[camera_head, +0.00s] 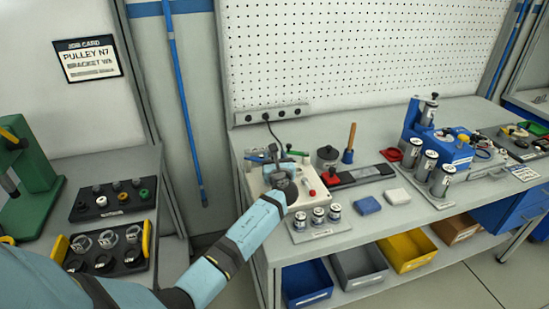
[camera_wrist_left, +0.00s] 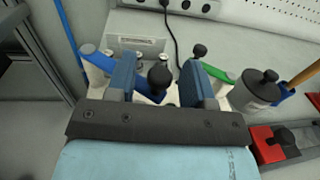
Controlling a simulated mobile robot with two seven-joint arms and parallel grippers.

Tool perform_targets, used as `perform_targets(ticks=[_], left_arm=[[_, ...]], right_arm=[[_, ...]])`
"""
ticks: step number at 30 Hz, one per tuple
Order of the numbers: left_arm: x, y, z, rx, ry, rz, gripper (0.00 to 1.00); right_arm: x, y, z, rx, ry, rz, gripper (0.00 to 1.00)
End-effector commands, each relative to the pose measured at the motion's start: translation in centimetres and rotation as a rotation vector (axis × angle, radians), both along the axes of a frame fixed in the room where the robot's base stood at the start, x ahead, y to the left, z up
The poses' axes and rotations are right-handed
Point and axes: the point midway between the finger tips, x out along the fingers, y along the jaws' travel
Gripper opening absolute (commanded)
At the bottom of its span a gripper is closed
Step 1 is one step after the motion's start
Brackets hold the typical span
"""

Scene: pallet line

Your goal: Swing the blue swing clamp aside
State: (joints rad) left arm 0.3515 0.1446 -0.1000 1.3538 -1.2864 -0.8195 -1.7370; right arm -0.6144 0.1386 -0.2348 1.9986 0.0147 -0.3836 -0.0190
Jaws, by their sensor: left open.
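The blue swing clamp (camera_wrist_left: 98,58) shows in the wrist view as a blue lever at the left and a blue bar low between my fingers, with a dark ball knob (camera_wrist_left: 160,77) beside it. In the head view, its blue end (camera_head: 257,159) shows at the back left of a pale fixture plate (camera_head: 252,186). My left gripper (camera_wrist_left: 158,66) is open, with its fingers on either side of the knob; I cannot tell whether they touch it. In the head view, my left gripper (camera_head: 281,172) hides much of the fixture. My right gripper is not in view.
A green handle (camera_wrist_left: 215,74) lies just right of my right-hand finger. A dark grey pot (camera_wrist_left: 256,90) and a red-and-black block (camera_wrist_left: 272,146) stand further right. Silver cylinders (camera_head: 318,214) stand in front of the fixture. A power cord (camera_wrist_left: 169,28) hangs behind.

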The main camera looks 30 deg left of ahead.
Motion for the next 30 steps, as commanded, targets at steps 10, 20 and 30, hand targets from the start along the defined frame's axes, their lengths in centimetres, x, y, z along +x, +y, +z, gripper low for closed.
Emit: perform_targets(ticks=[10, 20, 30], left_arm=[[-5.3, -5.0, -0.2, -0.004, 0.001, -0.003, 0.48], [-9.2, -8.5, -0.1, -0.001, 0.001, -0.001, 0.48], [-9.7, -9.0, 0.0, -0.001, 0.001, 0.000, 0.48]], right_arm=[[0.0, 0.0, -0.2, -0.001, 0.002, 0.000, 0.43], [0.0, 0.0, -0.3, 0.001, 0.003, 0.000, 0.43], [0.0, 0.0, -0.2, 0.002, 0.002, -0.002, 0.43]])
